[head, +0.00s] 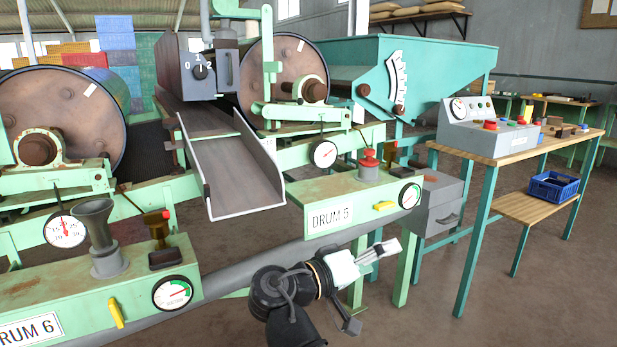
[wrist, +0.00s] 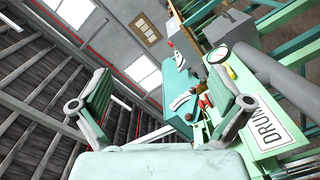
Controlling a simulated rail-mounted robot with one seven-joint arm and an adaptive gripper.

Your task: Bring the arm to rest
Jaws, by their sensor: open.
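My gripper (head: 378,250) is in front of the green DRUM 5 panel (head: 340,205), low in the middle of the head view. It points to the right and slightly up, and it holds nothing that I can see. In the wrist view my gripper (wrist: 163,105) has its two fingers spread wide apart, with open space between them. The DRUM 5 panel also shows at the right of the wrist view (wrist: 262,112), tilted in the picture. The arm behind the gripper is bent at the bottom of the head view.
A grey pipe (head: 225,272) runs behind my arm. The DRUM 6 panel (head: 75,300) is at the lower left. A workbench with a control box (head: 487,135) and a blue crate (head: 553,187) stands at the right. The floor (head: 450,320) at the lower right is clear.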

